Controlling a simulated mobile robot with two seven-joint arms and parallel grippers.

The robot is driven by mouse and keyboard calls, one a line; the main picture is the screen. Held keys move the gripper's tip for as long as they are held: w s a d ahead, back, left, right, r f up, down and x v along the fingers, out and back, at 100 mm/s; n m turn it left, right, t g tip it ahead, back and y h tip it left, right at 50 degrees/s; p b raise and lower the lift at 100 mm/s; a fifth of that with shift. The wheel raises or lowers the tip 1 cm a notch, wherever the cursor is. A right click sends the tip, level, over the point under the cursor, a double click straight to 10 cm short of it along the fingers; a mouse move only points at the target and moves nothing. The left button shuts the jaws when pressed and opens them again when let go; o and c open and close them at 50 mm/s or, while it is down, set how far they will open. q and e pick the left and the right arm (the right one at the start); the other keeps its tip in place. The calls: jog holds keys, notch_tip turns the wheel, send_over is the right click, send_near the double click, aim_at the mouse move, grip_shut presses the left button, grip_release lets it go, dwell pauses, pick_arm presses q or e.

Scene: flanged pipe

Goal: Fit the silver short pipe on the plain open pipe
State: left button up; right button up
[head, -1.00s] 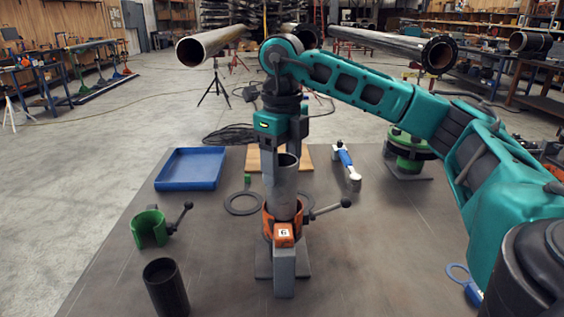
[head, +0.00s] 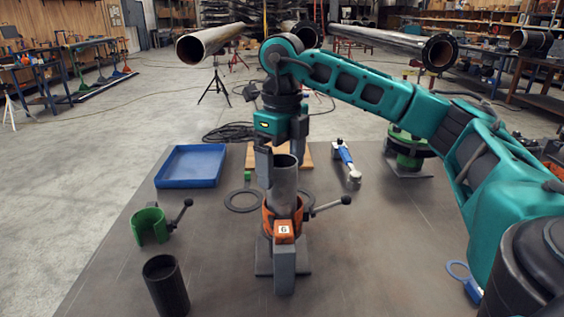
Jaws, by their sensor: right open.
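The silver short pipe (head: 284,185) stands upright in the orange clamp (head: 284,226) at the middle of the table. My right gripper (head: 279,165) points down over the pipe's top and is open. One finger is to the left of the pipe, the other behind its upper right; I cannot tell if either touches it. The plain open pipe (head: 211,43) is raised at the upper left, its open end facing me. My left gripper is not in view.
A flanged pipe (head: 395,42) is raised at the upper right. On the table (head: 225,275) are a blue tray (head: 189,183), a green clamp (head: 150,226), a black short pipe (head: 165,287), a flat ring (head: 243,201), a blue-handled tool (head: 347,163) and a green-black flange stand (head: 408,150).

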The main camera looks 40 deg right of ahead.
notch_tip(320, 180, up, 6)
jog(key=shift+r+p, duration=0.15)
jog(key=shift+p, duration=0.45)
notch_tip(320, 180, up, 16)
jog(key=p, duration=0.3)
jog(key=shift+a+f, duration=0.1)
jog(key=shift+f, duration=0.2)
dwell(1.0)
